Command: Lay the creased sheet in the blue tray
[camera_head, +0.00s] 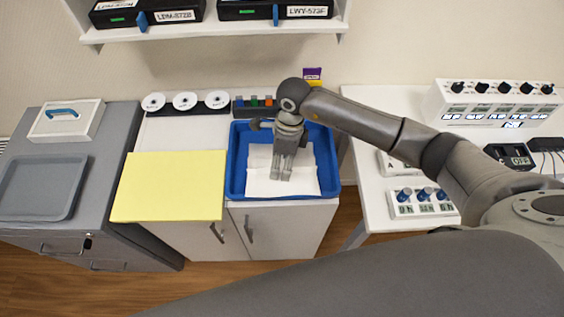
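The blue tray (236,170) sits on the white cabinet in the middle. A white sheet (307,182) with a visible crease lies inside the tray, spread over much of its floor. My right gripper (281,174) reaches down over the tray, its fingertips at the sheet near the tray's middle. The fingers hide part of the sheet. They look close together with a narrow gap, and I cannot tell whether they pinch the sheet. My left gripper is not in view.
A flat yellow sheet (170,186) lies left of the tray, overhanging the cabinet's front. Behind stand a strip of white discs (185,101) and a dark block holder (254,105). A grey tray (42,188) lies far left. A knob box (421,203) stands on the right table.

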